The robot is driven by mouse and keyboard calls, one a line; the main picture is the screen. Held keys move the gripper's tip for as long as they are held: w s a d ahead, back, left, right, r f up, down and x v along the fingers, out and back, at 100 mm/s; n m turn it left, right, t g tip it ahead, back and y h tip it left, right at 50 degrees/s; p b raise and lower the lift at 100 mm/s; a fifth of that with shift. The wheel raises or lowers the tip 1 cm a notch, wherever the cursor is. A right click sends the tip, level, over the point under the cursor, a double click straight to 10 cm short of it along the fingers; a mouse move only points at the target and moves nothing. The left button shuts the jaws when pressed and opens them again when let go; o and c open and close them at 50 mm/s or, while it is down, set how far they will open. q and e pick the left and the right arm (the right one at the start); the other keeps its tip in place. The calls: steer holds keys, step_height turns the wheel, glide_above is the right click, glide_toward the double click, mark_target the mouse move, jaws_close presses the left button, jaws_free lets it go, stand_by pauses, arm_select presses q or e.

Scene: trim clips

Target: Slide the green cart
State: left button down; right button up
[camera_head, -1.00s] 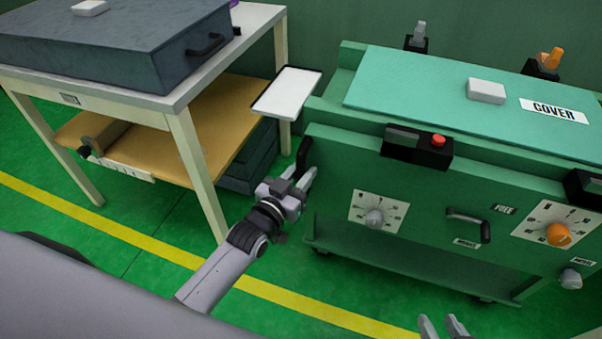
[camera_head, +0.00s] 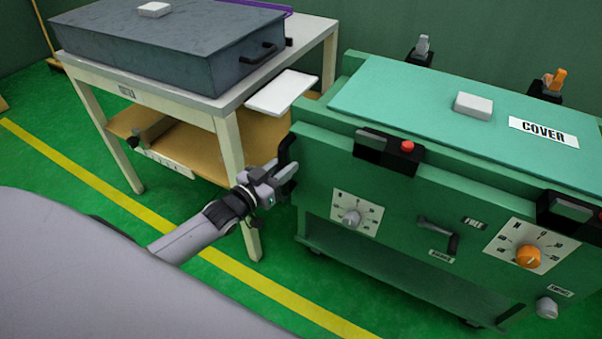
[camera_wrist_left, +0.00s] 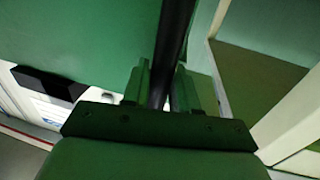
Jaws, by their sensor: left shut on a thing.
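The green cart (camera_head: 400,205) stands right of centre in the head view, with a teal cover on top and knobs, labels and a small handle on its front. A black upright handle (camera_head: 287,151) is at its left end. My left gripper (camera_head: 287,172) is at this handle, its fingers shut around it. In the left wrist view the black bar of the handle (camera_wrist_left: 174,45) runs between the two fingers (camera_wrist_left: 158,88), with the green panel behind. My right gripper is out of the picture.
A white table (camera_head: 225,120) with a grey case (camera_head: 165,50) stands close to the cart's left. A white flap (camera_head: 281,92) sticks out between table and cart. A yellow line (camera_head: 200,255) crosses the green floor, which is open in front.

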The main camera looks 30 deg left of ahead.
arm_select(q)
steer(key=shift+a, duration=0.8)
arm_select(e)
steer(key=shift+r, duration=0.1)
arm_select(q)
steer(key=c, duration=1)
jaws_free()
steer(key=shift+a, duration=0.15)
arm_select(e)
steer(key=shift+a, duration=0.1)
arm_select(q)
steer(key=shift+p+v, duration=0.9)
steer(key=shift+v, duration=2.6)
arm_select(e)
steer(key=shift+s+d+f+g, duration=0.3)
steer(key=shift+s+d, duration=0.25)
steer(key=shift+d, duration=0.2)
